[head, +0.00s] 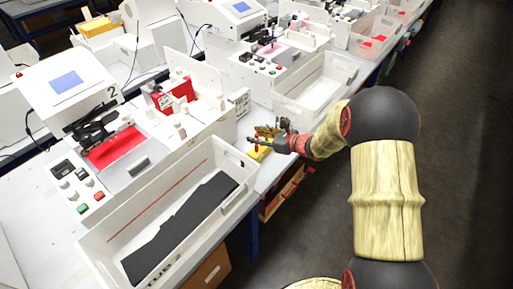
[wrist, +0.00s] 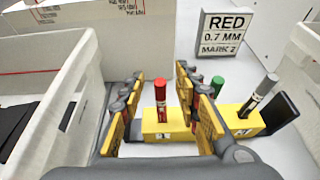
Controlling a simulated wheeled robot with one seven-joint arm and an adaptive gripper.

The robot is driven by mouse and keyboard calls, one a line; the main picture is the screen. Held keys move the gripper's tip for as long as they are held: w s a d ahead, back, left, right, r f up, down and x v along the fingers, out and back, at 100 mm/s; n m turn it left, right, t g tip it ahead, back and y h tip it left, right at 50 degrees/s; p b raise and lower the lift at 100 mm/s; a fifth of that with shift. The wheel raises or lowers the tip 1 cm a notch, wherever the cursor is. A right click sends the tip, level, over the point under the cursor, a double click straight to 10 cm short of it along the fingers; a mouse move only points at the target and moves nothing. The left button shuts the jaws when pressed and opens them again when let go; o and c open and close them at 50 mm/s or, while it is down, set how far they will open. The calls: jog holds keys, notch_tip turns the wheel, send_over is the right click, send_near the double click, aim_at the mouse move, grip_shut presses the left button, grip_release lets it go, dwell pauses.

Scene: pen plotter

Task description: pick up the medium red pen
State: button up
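A red-capped pen (wrist: 160,95) stands upright in a yellow block holder (wrist: 165,124) in the wrist view. My gripper (wrist: 160,82) is open, with one yellow-padded finger on each side of the red pen and visible gaps between. The fingers also show beside the yellow holder in the head view, where my gripper (head: 268,138) is at the table edge. A green-capped pen (wrist: 217,83) is partly hidden behind the right finger. A grey-capped pen (wrist: 259,97) stands in a yellow holder (wrist: 238,122) further right. The size of the red pen cannot be read.
A sign (wrist: 221,34) reading RED 0.7 MM MARK 2 stands behind the pens. A white bin (wrist: 55,85) is close on the left, another white bin (wrist: 303,90) on the right. A dark flat object (wrist: 281,112) leans by the right holder.

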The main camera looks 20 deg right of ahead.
jog(key=shift+w+a+f, duration=0.1)
jog(key=shift+w, duration=0.15)
jog(key=shift+c, duration=1.2)
grip_shut()
